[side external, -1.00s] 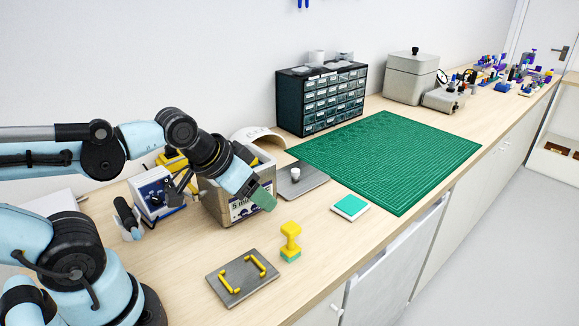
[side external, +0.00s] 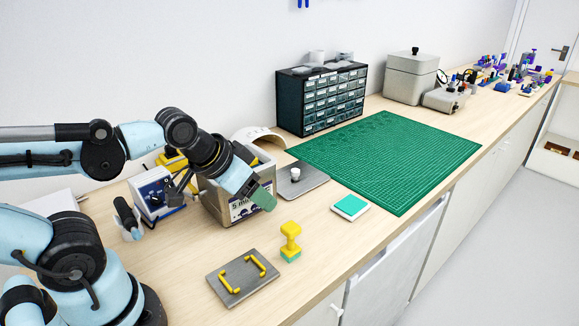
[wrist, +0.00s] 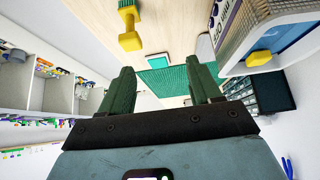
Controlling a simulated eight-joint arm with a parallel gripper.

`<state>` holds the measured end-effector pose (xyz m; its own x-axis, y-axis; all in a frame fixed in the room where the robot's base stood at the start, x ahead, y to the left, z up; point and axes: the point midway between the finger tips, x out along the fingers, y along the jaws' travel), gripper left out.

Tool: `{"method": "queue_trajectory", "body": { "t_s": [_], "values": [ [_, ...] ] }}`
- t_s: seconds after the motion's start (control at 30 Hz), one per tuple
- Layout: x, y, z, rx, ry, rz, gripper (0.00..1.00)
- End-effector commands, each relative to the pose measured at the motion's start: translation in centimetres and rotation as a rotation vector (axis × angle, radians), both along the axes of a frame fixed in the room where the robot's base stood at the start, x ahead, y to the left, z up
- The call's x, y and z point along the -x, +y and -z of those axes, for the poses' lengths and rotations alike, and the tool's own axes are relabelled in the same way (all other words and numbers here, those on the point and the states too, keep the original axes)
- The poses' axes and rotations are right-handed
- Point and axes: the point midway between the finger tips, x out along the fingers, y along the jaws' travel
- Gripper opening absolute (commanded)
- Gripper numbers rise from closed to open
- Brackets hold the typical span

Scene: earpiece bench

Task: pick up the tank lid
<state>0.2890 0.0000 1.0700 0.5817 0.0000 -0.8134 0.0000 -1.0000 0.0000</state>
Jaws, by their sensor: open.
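The tank lid, a flat grey plate (side external: 313,183) with a pale round knob (side external: 295,174), lies on the bench just right of the metal tank (side external: 212,203) in the side view. Its left part is partly hidden behind the tank and my gripper. My gripper (side external: 264,198) is in front of the tank's labelled face, with its green fingers pointing down and right, left of and nearer than the lid. In the wrist view the two fingers (wrist: 160,72) stand apart with nothing held between them. The tank's rim and basket show there at the upper right.
A yellow-handled stamp (side external: 290,240) and a grey plate with two yellow handles (side external: 243,278) stand in front. A white and teal pad (side external: 350,207) lies right of them. The green mat (side external: 400,165) is bare. A drawer cabinet (side external: 320,98) stands behind.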

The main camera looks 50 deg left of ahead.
Motion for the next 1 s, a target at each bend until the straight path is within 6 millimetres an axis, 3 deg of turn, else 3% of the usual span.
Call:
{"method": "queue_trajectory", "body": {
  "t_s": [0.67, 0.77, 1.0],
  "values": [
    [-0.4, 0.2, -0.5, 0.004, 0.009, -0.013, 0.58],
    [-1.6, 0.6, -1.5, 0.014, 0.03, -0.045, 0.58],
    [-6.5, 2.6, -4.7, 0.056, 0.121, -0.182, 0.58]
  ]
}}
